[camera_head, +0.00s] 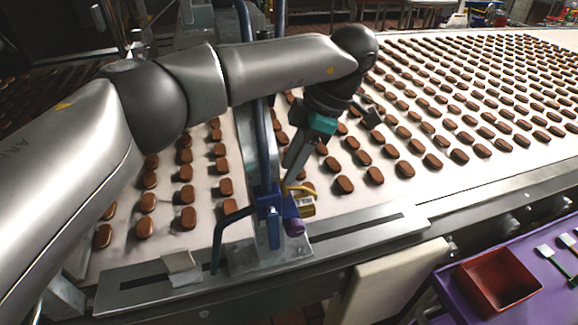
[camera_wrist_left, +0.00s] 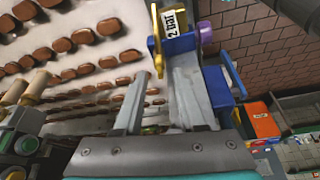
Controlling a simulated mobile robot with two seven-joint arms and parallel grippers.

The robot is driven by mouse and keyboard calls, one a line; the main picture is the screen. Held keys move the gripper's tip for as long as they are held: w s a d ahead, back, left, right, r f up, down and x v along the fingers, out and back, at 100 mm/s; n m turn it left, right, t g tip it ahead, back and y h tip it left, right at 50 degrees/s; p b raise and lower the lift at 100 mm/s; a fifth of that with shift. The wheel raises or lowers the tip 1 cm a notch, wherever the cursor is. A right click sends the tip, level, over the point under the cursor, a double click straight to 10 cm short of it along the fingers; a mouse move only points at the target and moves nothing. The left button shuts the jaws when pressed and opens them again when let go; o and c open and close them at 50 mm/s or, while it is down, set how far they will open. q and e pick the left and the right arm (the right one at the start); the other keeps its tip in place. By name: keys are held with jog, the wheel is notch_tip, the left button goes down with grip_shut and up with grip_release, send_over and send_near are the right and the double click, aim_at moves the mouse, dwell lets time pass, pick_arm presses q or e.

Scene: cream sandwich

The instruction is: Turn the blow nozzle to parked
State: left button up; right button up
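The blow nozzle assembly shows as a blue clamp block (camera_head: 270,205) on a grey metal post and foot at the belt's near edge. A bent blue handle (camera_head: 230,217) sticks out to its left. A purple knob (camera_head: 294,227) and a yellow piece with a label sit on its right. In the left wrist view, the label (camera_wrist_left: 174,24) reads "2 bar" beside the blue block (camera_wrist_left: 180,45). My left gripper (camera_head: 291,170) points down just above the block. Its fingers (camera_wrist_left: 162,85) are apart, with nothing held; contact with the block cannot be told. My right gripper is not in view.
Rows of brown cream sandwiches (camera_head: 433,161) cover the pale belt. A slotted metal rail (camera_head: 370,229) runs along its near edge. A purple table (camera_head: 450,285) with a red tray (camera_head: 500,252) stands at the lower right. A thick blue pipe (camera_head: 247,60) rises behind my left arm.

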pick_arm(q)
jog(key=shift+a+f, duration=0.25)
jog(key=shift+f, duration=0.35)
grip_shut()
